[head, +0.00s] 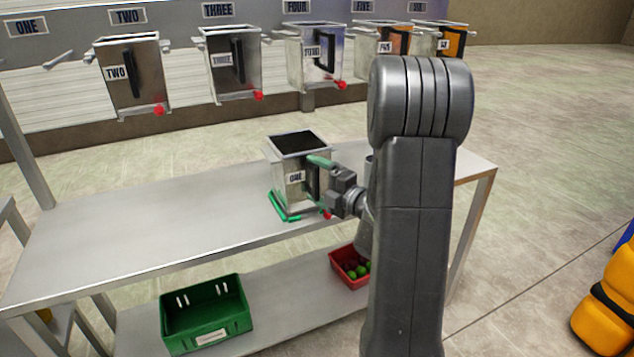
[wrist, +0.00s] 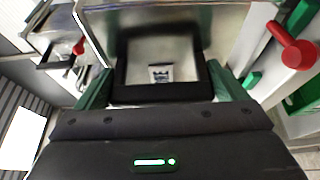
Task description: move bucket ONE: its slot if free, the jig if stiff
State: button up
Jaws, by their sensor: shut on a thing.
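Bucket ONE (head: 288,178), a square metal bucket with a dark inside, a ONE label and a black handle, stands upright at the table. Green jig pieces (head: 283,208) show at its base; I cannot tell whether it is fully seated or slightly raised. My gripper (head: 320,165) is shut on its handle (wrist: 163,92), with green fingers at both sides in the wrist view. A red knob (head: 327,214) shows low on the bucket's right. The slot under plate ONE (head: 26,26) is empty, with bare support arms (head: 58,60).
Buckets TWO (head: 133,80), THREE (head: 234,65), FOUR (head: 314,60) and others hang along the wall rail. The metal table (head: 130,225) is clear left of the jig. A green crate (head: 207,312) and a red crate of fruit (head: 350,267) sit on the lower shelf.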

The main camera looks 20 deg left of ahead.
jog(key=shift+f+b, duration=0.85)
jog(key=shift+b, duration=0.45)
jog(key=o, duration=1.2)
jog(key=shift+d, duration=0.1)
jog(key=v, duration=1.3)
jog(key=shift+s+d+b, duration=0.15)
jog(key=shift+d+b, duration=0.15)
jog(key=shift+a, duration=0.1)
jog(key=x, duration=1.3)
jog(key=shift+a+r+p, duration=0.1)
jog(key=shift+a+p, duration=0.2)
jog(key=shift+p, duration=0.1)
